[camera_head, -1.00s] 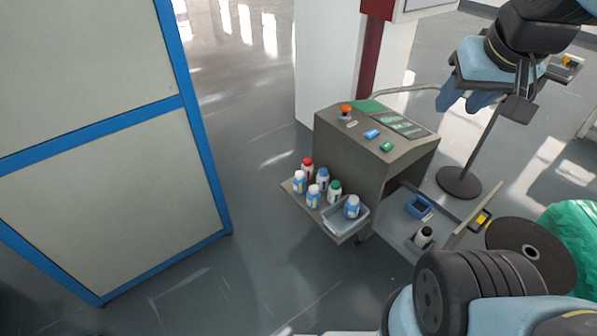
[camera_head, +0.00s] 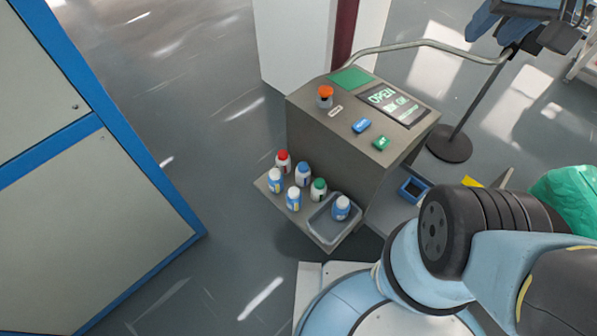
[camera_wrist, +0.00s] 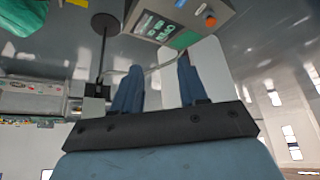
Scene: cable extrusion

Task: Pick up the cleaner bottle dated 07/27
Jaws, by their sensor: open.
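Several small bottles stand upright on a low shelf (camera_head: 262,184) at the foot of the grey console in the head view. One has a red cap (camera_head: 283,162), one a green cap (camera_head: 319,190), and others are blue and white, such as a front bottle (camera_head: 293,199). Another blue-and-white bottle (camera_head: 341,208) stands in a grey tray (camera_head: 322,226). The dates on the labels are too small to read. My gripper, with blue fingers, is open and empty in the wrist view (camera_wrist: 157,88). In the head view it shows at the top right, well away from the bottles.
The grey console (camera_head: 335,150) has a red-orange button (camera_head: 325,92), an OPEN screen and a handrail. A blue-framed panel (camera_head: 125,165) stands at the left. A thin stand with a round base (camera_head: 449,148) is right of the console. The floor left of the shelf is clear.

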